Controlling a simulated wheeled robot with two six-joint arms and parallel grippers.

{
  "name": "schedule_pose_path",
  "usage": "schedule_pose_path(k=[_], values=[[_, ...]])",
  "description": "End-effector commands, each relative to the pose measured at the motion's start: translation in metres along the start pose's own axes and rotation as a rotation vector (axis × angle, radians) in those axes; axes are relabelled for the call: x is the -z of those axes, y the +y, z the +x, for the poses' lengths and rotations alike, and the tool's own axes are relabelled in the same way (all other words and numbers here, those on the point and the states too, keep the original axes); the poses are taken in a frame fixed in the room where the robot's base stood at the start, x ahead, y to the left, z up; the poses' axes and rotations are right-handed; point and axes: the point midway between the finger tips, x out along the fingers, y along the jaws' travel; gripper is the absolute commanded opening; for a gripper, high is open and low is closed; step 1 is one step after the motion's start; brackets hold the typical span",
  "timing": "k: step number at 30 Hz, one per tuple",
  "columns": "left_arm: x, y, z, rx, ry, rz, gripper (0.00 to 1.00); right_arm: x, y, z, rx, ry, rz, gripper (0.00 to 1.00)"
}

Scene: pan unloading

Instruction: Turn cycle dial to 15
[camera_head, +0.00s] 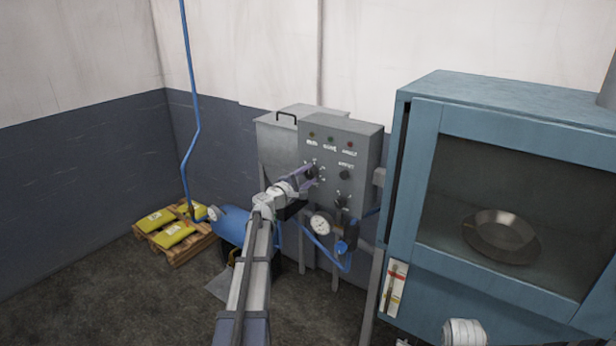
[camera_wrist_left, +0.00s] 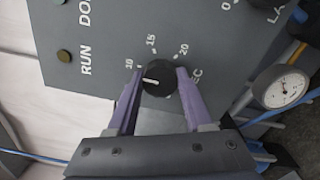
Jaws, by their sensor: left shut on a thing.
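The cycle dial (camera_wrist_left: 160,78) is a round black knob with a white pointer line, on a grey control panel (camera_head: 362,148). In the left wrist view the labels 10, 15 and 20 are printed around it. The pointer line aims to the left side of the picture, nearer the 10 than the 15. My left gripper (camera_head: 308,177) reaches the panel from the front. Its two purple fingers, also in the left wrist view (camera_wrist_left: 155,82), are shut on the dial from both sides. In the head view the fingers partly cover the dial.
Another knob (camera_head: 345,174) sits right of the dial, and one (camera_head: 341,201) below. A gauge (camera_head: 321,224) and blue hose hang under the panel. A blue oven (camera_head: 407,170) with a pan (camera_head: 500,236) inside stands at right. A pallet (camera_head: 178,252) with yellow bags lies left.

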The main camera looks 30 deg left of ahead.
Motion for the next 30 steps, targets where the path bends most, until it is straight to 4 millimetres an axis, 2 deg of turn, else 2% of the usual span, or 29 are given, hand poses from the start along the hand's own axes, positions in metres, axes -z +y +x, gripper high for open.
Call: schedule_pose_path(k=[18,30], values=[[-0.0003,-0.0014,-0.0006,0.001,-0.001,0.584,0.0,0.0001,-0.0001,0.001,0.0,0.0,0.0,0.0],[-0.0001,-0.0019,-0.0007,0.002,-0.001,0.885,0.0,0.0001,-0.0001,0.0013,0.0,0.0,0.0,0.0]])
